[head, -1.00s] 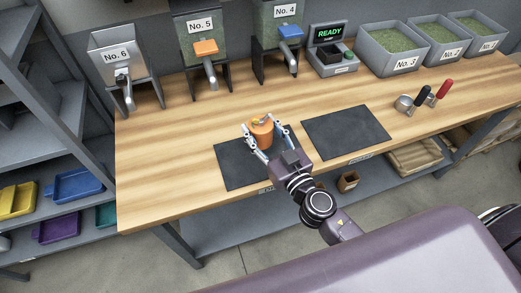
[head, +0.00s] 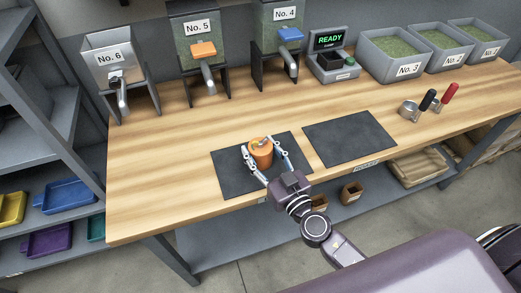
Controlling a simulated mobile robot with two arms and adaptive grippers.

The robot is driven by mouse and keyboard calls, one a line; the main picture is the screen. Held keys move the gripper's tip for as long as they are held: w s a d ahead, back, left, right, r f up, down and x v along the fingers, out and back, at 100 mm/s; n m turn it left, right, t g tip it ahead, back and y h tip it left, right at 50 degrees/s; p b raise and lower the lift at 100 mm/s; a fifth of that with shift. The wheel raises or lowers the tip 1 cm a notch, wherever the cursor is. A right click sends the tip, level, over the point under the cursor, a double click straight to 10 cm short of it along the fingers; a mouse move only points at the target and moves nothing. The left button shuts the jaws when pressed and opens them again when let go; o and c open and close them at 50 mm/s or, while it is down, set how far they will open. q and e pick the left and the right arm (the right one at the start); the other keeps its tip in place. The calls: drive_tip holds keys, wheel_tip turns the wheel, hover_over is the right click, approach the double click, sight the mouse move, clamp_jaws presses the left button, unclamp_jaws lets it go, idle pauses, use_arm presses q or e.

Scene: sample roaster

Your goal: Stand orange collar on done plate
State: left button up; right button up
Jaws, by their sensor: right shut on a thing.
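The orange collar (head: 261,155) is a short upright orange cylinder with something small and partly green at its top. It is over the left dark plate (head: 232,179) on the wooden bench, and its base looks to be at or very close to the plate. My right gripper (head: 261,153) is shut on the collar, with one finger on each side. A second dark plate (head: 350,138) lies bare to the right. My left gripper is not in view.
Hoppers No. 6 (head: 113,62), No. 5 (head: 195,33) and No. 4 (head: 283,18) stand at the back, beside a scale reading READY (head: 333,62). Bins of green beans (head: 398,66) stand back right. Two handled tools (head: 425,106) lie right. The bench's left part is clear.

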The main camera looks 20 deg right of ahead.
drive_tip(key=shift+f, duration=0.1)
drive_tip(key=o, duration=1.7)
